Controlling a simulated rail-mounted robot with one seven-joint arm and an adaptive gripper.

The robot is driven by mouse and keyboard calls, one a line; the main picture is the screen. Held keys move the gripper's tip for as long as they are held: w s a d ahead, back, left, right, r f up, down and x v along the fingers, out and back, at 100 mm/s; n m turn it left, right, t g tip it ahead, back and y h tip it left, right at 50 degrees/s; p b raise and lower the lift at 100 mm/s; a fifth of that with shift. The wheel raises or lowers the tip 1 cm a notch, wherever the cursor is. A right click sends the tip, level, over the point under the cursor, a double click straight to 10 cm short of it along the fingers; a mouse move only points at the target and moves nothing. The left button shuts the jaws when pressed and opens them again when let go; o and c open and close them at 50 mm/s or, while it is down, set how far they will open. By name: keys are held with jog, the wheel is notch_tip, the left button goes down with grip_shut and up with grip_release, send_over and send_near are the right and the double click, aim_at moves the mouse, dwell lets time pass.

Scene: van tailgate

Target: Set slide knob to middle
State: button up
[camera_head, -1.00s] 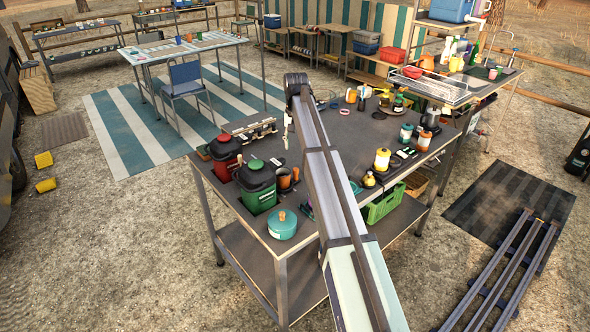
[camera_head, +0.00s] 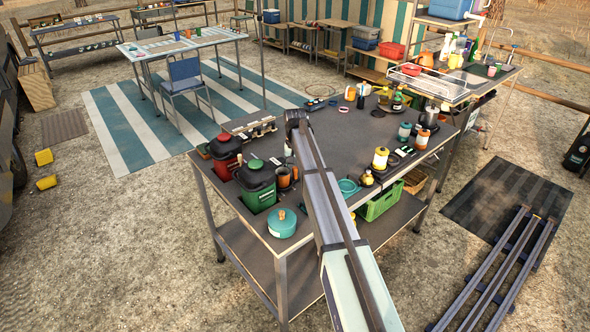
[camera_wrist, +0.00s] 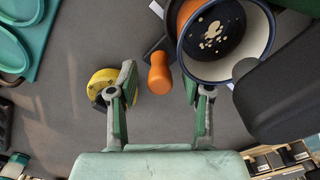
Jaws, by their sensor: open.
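I cannot single out the slide knob for certain in either view. A low dark panel (camera_head: 255,128) with several small pale pieces lies at the table's back left in the head view; they are too small to identify. In the wrist view my gripper (camera_wrist: 160,86) is open, its two green and grey fingers well apart. A rounded orange handle (camera_wrist: 159,73) shows between the fingertips; I cannot tell its height relative to them. A yellow round thing (camera_wrist: 98,80) is partly hidden behind the left finger. In the head view my arm hides most of the gripper.
A blue-rimmed bowl-like vessel (camera_wrist: 225,35) and a dark bulky thing (camera_wrist: 285,95) crowd the wrist view's right. Red (camera_head: 225,153) and green (camera_head: 257,186) lidded containers and a teal pot (camera_head: 282,223) stand at the table's left. The table middle (camera_head: 365,140) is largely clear.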

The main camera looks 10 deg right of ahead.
grip_shut()
jog(key=w+a, duration=0.1)
jog(key=w, duration=0.2)
jog(key=w+a, duration=0.2)
jog(key=w, duration=0.1)
jog(key=w+a, duration=0.2)
jog(key=w, duration=0.1)
jog(key=shift+w+a, duration=0.2)
jog(key=shift+w, duration=0.2)
jog(key=shift+s, duration=0.1)
grip_release()
notch_tip(320, 180, up, 12)
